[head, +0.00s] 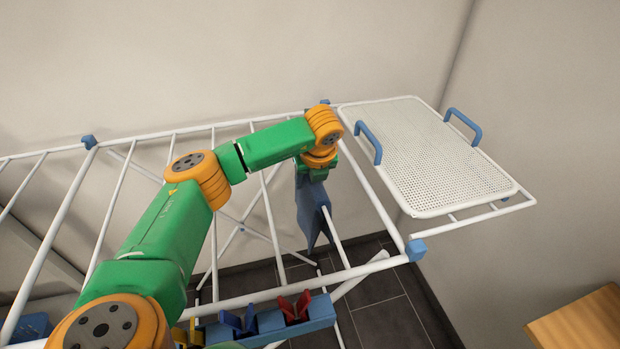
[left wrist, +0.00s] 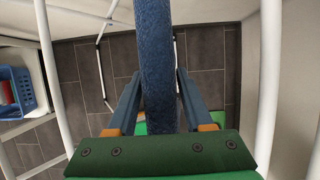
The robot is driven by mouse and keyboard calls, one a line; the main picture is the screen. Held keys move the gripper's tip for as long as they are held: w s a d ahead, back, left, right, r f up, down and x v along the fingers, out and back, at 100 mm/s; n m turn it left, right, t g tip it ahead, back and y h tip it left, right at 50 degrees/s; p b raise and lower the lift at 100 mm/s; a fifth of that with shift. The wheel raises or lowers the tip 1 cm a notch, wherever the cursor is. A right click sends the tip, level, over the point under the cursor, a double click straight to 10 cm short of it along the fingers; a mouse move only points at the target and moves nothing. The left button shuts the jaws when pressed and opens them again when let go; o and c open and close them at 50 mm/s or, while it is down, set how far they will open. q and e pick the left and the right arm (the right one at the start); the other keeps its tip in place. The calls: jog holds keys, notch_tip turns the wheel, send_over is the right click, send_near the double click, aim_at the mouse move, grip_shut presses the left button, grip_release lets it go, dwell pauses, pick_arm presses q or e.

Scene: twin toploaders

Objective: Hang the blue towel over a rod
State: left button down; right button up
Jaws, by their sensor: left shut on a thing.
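The blue towel (left wrist: 155,60) shows in the left wrist view as a fuzzy blue strip running from the top edge down between the fingers. My left gripper (left wrist: 158,78) is shut on it. In the head view my left arm reaches over the white drying rack (head: 230,303), and the gripper (head: 311,185) points down among its rods, left of the rack's right-hand blue corner. A blue piece hangs there below the wrist; finger and towel are hard to tell apart. I cannot tell whether the towel touches a rod. My right gripper is not in view.
A white perforated tray (head: 425,158) with blue handles lies on the rack's right end. A blue bar with red and blue pegs (head: 293,307) is at the near rail. A blue basket (left wrist: 22,98) is low at left. A wooden surface (head: 585,325) is at lower right.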

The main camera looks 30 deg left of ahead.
pick_arm(q)
jog(key=shift+c, duration=1.1)
grip_release()
